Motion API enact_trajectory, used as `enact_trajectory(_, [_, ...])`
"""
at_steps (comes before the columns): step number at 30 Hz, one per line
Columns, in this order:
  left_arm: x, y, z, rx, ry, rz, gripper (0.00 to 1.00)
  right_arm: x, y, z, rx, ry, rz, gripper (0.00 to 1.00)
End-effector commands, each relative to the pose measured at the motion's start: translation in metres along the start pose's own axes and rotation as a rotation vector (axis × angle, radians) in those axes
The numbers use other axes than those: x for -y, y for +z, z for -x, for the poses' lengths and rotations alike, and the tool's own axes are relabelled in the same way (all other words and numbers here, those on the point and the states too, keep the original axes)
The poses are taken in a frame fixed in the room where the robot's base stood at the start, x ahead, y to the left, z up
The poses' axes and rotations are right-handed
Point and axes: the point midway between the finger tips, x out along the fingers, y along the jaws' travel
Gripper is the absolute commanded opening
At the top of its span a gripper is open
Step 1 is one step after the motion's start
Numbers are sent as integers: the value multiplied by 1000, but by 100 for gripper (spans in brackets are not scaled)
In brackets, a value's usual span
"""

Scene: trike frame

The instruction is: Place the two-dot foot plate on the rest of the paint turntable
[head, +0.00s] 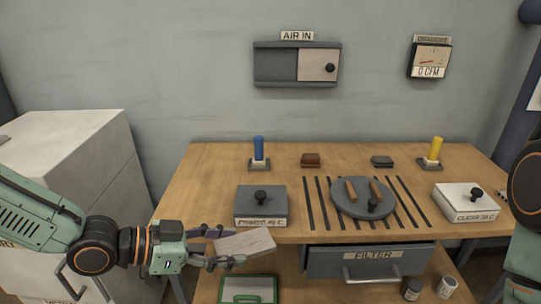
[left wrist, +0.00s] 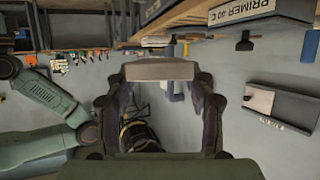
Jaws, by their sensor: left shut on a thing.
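My left gripper (head: 228,246) is shut on a pale, flat plate (head: 245,243) in front of the bench's front left edge. The plate also shows across the fingertips in the left wrist view (left wrist: 160,70). I cannot make out dots on it. The paint turntable (head: 345,207) is a round grey disc on the bench, right of and beyond the plate. Two brown bars (head: 351,191) stand on it, with a dark knob near its front. The plate is apart from the turntable. Only part of my right arm shows at the right edge; its gripper is out of view.
A white clear box (head: 465,203) stands at the right. Blue (head: 258,150) and yellow (head: 436,149) cylinders stand at the back. A filter drawer (head: 340,262) juts out below the bench front.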

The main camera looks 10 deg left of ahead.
Motion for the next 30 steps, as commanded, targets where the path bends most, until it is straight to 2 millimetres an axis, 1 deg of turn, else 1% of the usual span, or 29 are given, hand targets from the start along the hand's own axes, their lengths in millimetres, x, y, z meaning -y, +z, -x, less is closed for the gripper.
enact_trajectory(5, [-3,4,0,1,6,-1,5,0,0,2,0,0,0,40])
enact_trajectory(9, [-9,15,-4,5,38,-14,5,0,0,5,0,0,0,40])
enact_trajectory(11, [-7,21,-6,6,28,-9,5,0,0,7,0,0,0,40])
enact_trajectory(17, [20,29,-14,4,-85,34,5,0,0,12,0,0,0,40])
enact_trajectory(20, [37,30,-18,3,-161,65,5,0,0,14,0,0,0,40])
enact_trajectory(26, [76,30,-23,1,-330,131,5,0,0,17,0,0,0,40])
enact_trajectory(30, [104,29,-22,-1,-452,181,5,0,0,18,0,0,0,40])
